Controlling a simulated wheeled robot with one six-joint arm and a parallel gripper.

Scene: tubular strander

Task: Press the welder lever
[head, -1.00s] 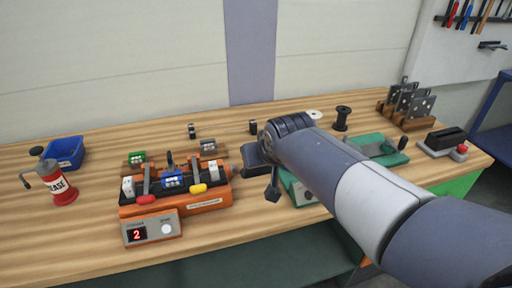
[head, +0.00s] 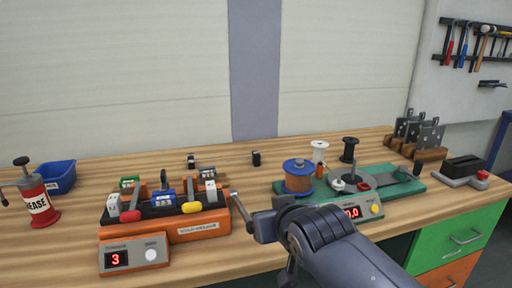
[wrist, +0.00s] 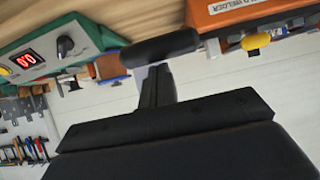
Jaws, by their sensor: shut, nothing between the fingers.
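The orange welder (head: 198,231) stands on the bench at left centre in the head view. Its grey metal lever (head: 242,211) sticks out from its right side and slants down to the right. My gripper (head: 268,226) is at the lever's lower end, shut and empty; its fingertips are hard to make out there. In the wrist view my shut fingers (wrist: 155,88) point at a black rounded handle (wrist: 150,47), seemingly the lever's grip. They meet it or nearly so; contact is unclear. The welder's orange side shows at the wrist view's top right (wrist: 225,14). Its counter (head: 116,259) reads 3.
A green-based machine (head: 405,188) with a copper spool (head: 298,177) stands just right of my gripper. A red grease can (head: 38,203) and a blue bin (head: 60,177) are at the left. The front bench strip between the machines is partly clear.

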